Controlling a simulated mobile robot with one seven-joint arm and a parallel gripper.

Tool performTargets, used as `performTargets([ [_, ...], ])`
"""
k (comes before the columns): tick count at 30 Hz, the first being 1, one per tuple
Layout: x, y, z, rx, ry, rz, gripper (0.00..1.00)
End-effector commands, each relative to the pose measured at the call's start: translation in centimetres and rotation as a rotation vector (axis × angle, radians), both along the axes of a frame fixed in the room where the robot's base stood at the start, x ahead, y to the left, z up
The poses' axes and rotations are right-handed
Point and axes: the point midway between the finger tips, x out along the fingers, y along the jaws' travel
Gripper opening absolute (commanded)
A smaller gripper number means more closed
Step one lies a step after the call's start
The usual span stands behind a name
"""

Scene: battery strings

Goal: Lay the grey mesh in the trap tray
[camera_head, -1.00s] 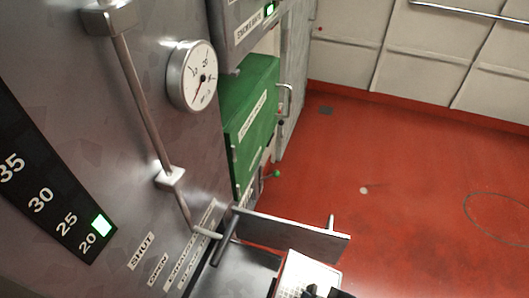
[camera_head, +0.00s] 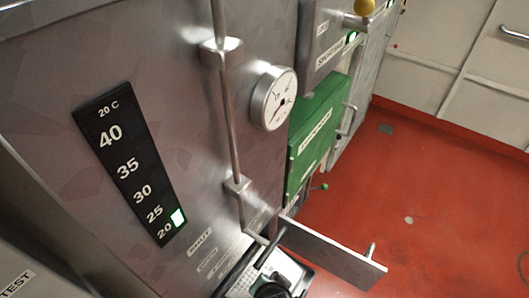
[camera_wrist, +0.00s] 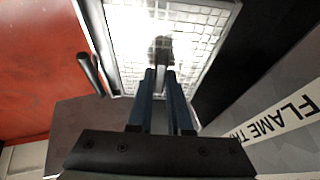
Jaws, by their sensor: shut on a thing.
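The grey mesh (camera_wrist: 200,28) is a bright, glaring grid within a pale frame in the wrist view, just beyond my gripper (camera_wrist: 160,75). My gripper is shut on a small tab near the middle of the mesh. In the head view the mesh (camera_head: 243,281) shows partly at the bottom, beside my dark gripper (camera_head: 272,288). The trap tray is hard to tell apart; a dark-rimmed edge (camera_head: 302,273) around the mesh may be its rim. I cannot tell whether the mesh touches the tray floor.
An open metal flap (camera_head: 335,257) juts out right of the mesh. A steel cabinet with a vertical rod (camera_head: 233,130), round gauge (camera_head: 273,99) and lit temperature strip (camera_head: 125,165) stands left. A green box (camera_head: 318,135) is behind. Red floor (camera_head: 430,190) is clear at right.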

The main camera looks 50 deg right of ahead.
Motion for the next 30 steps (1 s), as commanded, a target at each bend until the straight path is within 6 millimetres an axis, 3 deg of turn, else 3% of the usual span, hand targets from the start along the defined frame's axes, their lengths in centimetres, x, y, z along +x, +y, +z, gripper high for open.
performTargets([
  [8, 1.6, 0.0, 0.5, -0.021, 0.213, 0.004, 0.0],
  [11, 1.9, 0.0, 0.3, -0.027, 0.296, 0.003, 0.0],
  [12, 1.7, 0.1, -0.6, -0.025, 0.309, 0.0, 0.0],
  [18, 1.7, 0.1, -2.9, -0.025, 0.3, 0.0, 0.0],
  [29, 1.7, 0.1, -3.2, -0.024, 0.297, 0.001, 0.0],
  [30, 1.6, 0.2, -3.4, -0.022, 0.299, 0.001, 0.19],
])
